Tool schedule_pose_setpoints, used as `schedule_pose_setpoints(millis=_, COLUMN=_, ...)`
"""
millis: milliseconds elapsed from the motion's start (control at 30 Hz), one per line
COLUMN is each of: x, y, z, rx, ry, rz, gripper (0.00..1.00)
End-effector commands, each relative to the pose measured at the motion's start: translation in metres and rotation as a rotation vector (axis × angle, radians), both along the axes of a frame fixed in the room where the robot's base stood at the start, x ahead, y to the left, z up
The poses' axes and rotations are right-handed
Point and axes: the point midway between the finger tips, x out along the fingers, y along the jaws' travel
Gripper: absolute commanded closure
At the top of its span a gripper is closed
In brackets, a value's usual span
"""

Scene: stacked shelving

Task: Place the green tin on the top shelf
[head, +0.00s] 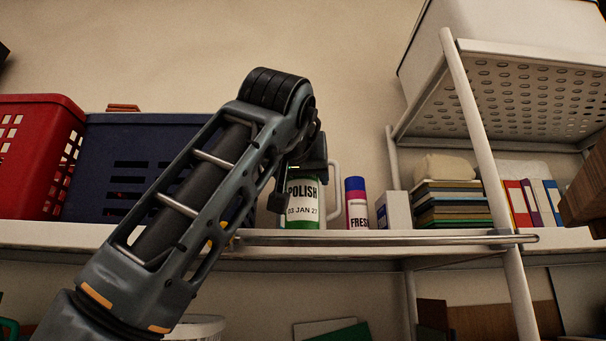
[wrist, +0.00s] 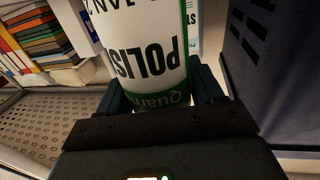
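The green tin (head: 303,205) is a white-labelled can with green bands and the word POLISH. In the head view it is upright at the shelf's (head: 375,237) front edge; I cannot tell whether its base touches the board. My gripper (head: 300,174) is at its upper part and hides its top. In the wrist view the tin (wrist: 150,45) appears upside down between both fingers (wrist: 160,97), which lie against its sides. The gripper looks shut on it.
A blue crate (head: 130,170) and a red basket (head: 40,150) stand left. A white jug (head: 334,185), a spray can (head: 357,203), a white box (head: 394,210) and stacked books (head: 450,203) stand right. A perforated shelf (head: 520,95) hangs above right. A metal rail (head: 380,239) runs along the front.

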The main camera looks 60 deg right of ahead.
Motion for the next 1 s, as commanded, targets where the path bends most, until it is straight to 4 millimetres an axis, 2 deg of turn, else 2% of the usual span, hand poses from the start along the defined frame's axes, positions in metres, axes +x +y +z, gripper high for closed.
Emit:
schedule_pose_setpoints(millis=33, x=0.000, y=0.000, z=0.001, rx=0.000, ry=0.000, rz=0.000, gripper=0.29)
schedule_pose_setpoints(millis=200, x=0.000, y=0.000, z=0.001, rx=0.000, ry=0.000, rz=0.000, gripper=0.12)
schedule_pose_setpoints(millis=533, x=0.000, y=0.000, z=0.006, rx=0.001, ry=0.000, rz=0.000, gripper=0.12)
schedule_pose_setpoints(millis=667, x=-0.007, y=0.015, z=0.002, rx=-0.001, ry=0.000, rz=0.002, gripper=0.12)
schedule_pose_setpoints(millis=1000, x=-0.038, y=0.077, z=0.002, rx=0.000, ry=-0.001, rz=0.003, gripper=0.12)
